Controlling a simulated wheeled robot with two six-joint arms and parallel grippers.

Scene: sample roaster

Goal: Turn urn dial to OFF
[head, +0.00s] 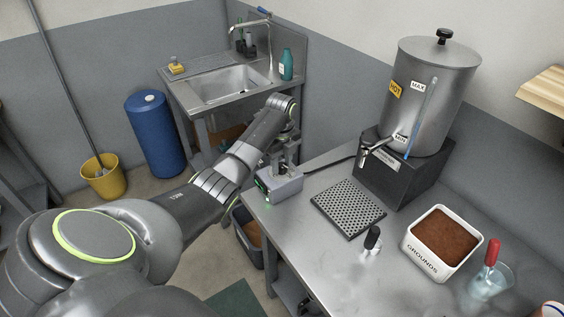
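The steel urn (430,95) stands on a dark base (400,172) at the right, with a spigot (376,150) at its front. A small grey box (281,186) with a green light sits at the bench's far left corner, and a dark cable runs from it toward the urn base. My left gripper (286,164) points down at the top of this box, very close to or touching it. Its fingertips are small and partly hidden, so I cannot see whether they hold anything. No dial face or OFF mark is readable.
On the steel bench (325,240) are a perforated drip tray (347,207), a black-handled tool (372,240), a white grounds bin (413,249) and a glass with a red-handled tool (490,280). A sink (230,84), blue barrel (154,135) and yellow bucket (104,181) stand behind.

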